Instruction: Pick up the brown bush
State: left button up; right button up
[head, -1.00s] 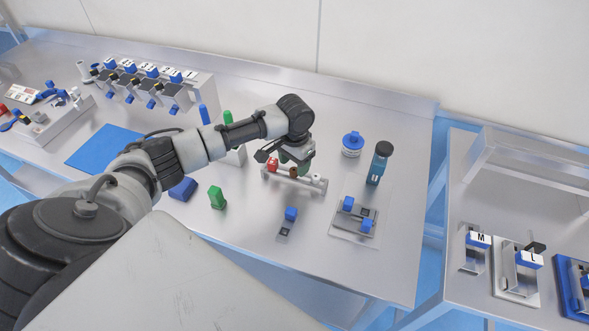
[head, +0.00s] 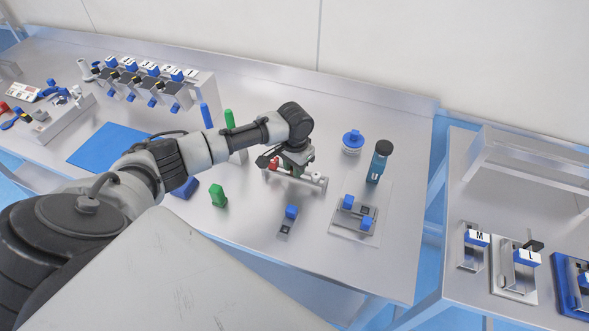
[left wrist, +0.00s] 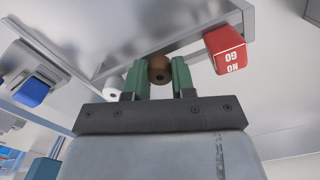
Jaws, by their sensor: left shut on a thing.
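The brown bush (left wrist: 159,73) shows in the left wrist view as a small brown cylinder with a hole in its end. My left gripper (left wrist: 160,64) has its green fingers on either side of it, shut on it. In the head view my left gripper (head: 295,164) is low over a small grey rack (head: 300,181), and the brown bush is hidden there. Whether the bush is clear of the rack I cannot tell. My right gripper is not in view.
Bare table lies behind the rack.

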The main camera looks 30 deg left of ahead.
pick_arm(q)
jog(key=shift+r, duration=0.1)
jog(key=shift+r, duration=0.3)
jog(key=r, duration=0.1)
jog(key=r+b, duration=0.1)
jog(key=r, duration=0.1)
jog(key=shift+d+r, duration=0.3)
jog(key=shift+d, duration=0.1)
jog(key=s+d+r+b, duration=0.2)
jog(key=d+r, duration=0.4)
jog(key=d, duration=0.4)
jog(key=shift+s+d+r, duration=0.15)
jog(key=shift+s+r, duration=0.15)
jog(key=shift+s, duration=0.55)
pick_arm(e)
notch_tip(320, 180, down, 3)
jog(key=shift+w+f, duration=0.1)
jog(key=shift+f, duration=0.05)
